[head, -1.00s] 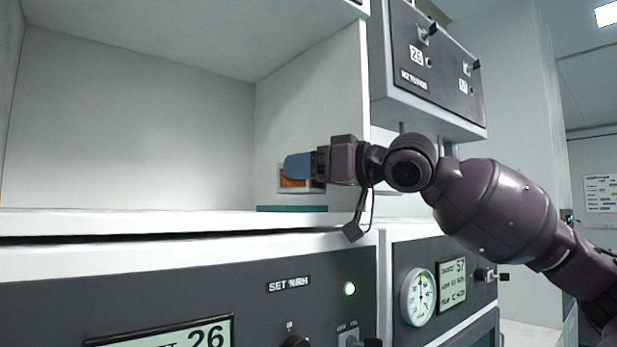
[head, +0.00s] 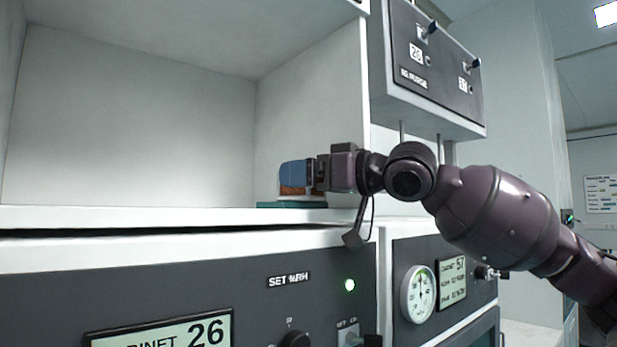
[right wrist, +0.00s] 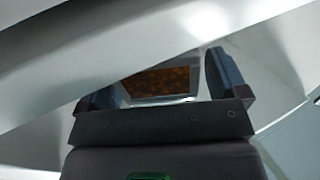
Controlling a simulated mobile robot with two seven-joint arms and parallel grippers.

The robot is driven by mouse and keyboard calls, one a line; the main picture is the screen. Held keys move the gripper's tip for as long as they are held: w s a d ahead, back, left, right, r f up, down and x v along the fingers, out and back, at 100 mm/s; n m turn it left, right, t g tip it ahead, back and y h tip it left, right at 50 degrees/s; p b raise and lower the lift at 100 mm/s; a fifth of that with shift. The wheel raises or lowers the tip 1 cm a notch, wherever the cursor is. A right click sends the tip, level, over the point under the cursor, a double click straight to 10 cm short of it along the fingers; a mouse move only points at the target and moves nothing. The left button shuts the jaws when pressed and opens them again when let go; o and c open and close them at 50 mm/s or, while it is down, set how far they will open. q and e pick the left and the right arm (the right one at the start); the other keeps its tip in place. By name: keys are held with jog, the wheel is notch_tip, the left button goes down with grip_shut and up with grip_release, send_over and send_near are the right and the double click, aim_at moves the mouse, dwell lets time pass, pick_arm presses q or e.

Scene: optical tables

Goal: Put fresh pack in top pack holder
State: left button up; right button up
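The pack (head: 291,191) is a small orange-brown block with a pale rim. It sits at the right inner wall of the open compartment, directly above a flat teal base (head: 291,205), and appears to rest on it. My right gripper (head: 297,174) is around it; a blue finger hides most of the pack in the head view. In the right wrist view the pack's orange face (right wrist: 165,82) shows between the spread fingers (right wrist: 160,85), with a small gap to the right finger. A pale surface partly covers the left finger there. My left gripper is out of view.
The compartment (head: 140,130) is otherwise empty, with a white shelf edge (head: 150,215) in front. Below it is a dark panel (head: 255,315) with a green light and knobs. A switch box (head: 430,75) hangs above my right arm. A round gauge (head: 418,292) is at lower right.

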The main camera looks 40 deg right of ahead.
jog(key=shift+r, duration=0.1)
jog(key=shift+r+p, duration=0.4)
jog(key=shift+r, duration=0.05)
jog(key=b+v, duration=0.3)
jog(key=v, duration=0.1)
jog(key=shift+w+d+f, duration=0.1)
jog(key=shift+f, duration=0.2)
jog(key=shift+s+d+b, duration=0.15)
jog(key=shift+s+b, duration=0.15)
jog(key=shift+b, duration=0.05)
jog(key=shift+s+d+f+b, duration=0.1)
jog(key=shift+s+d+b, duration=0.15)
jog(key=shift+s+b, duration=0.4)
jog(key=b+v, duration=0.4)
jog(key=v, duration=0.2)
jog(key=shift+r, duration=0.3)
